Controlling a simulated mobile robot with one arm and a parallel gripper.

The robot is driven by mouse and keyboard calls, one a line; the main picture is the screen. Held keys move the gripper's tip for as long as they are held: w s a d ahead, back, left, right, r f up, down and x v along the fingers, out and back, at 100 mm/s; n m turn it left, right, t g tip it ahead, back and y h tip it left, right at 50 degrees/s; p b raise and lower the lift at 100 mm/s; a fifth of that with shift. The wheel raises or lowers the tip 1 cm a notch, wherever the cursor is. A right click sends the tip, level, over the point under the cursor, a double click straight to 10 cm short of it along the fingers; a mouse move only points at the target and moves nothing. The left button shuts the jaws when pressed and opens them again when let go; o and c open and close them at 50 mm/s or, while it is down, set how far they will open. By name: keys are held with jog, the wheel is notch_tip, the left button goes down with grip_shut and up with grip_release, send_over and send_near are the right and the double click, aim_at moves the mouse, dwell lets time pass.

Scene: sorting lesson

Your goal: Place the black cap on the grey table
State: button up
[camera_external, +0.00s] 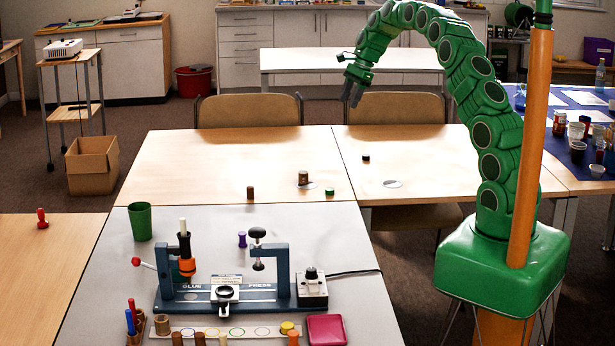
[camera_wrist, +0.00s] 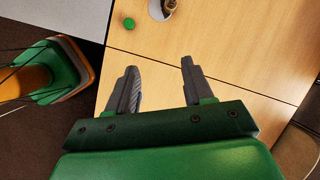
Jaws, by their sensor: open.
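The small black cap (camera_external: 366,157) lies on the right wooden table (camera_external: 440,165), near its left edge. I do not see it in the wrist view. The grey table (camera_external: 350,235) is at the front, with a blue glue press on it; a grey surface, likely the same table, shows at the upper left of the wrist view (camera_wrist: 50,18). My gripper (camera_external: 352,97) hangs high above the far part of the wooden tables, well apart from the cap. In the wrist view its two fingers (camera_wrist: 157,82) are spread, with only wooden table top between them.
A green cap (camera_external: 329,191) and brown cylinders (camera_external: 250,193) stand on the left wooden table. A white disc (camera_external: 392,184) lies on the right one. The glue press (camera_external: 167,284), green cup (camera_external: 140,222) and pink box (camera_external: 326,330) occupy the grey table; its back right is clear.

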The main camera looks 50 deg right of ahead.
jog(key=s+a+r+n+g, duration=0.1)
jog(key=s+a+r+n, duration=0.45)
jog(key=s+a, duration=0.55)
jog(key=s+a+r+n+g, duration=0.1)
jog(key=s+a+r+n, duration=0.45)
jog(key=s+a, duration=0.5)
jog(key=s+a+f+n+g+h, duration=0.1)
jog(key=s+n, duration=0.4)
jog(key=s, duration=1)
jog(key=s+a+f+n+g+h, duration=0.1)
jog(key=s+n, duration=0.4)
jog(key=s, duration=1.1)
notch_tip(320, 180, down, 2)
jog(key=shift+s+a+f+h, duration=0.1)
jog(key=shift+s+a+h, duration=0.2)
jog(key=shift+a+h, duration=0.55)
jog(key=shift+o, duration=0.9)
jog(key=shift+s, duration=0.25)
jog(key=shift+f, duration=0.1)
jog(key=shift+w+a, duration=0.1)
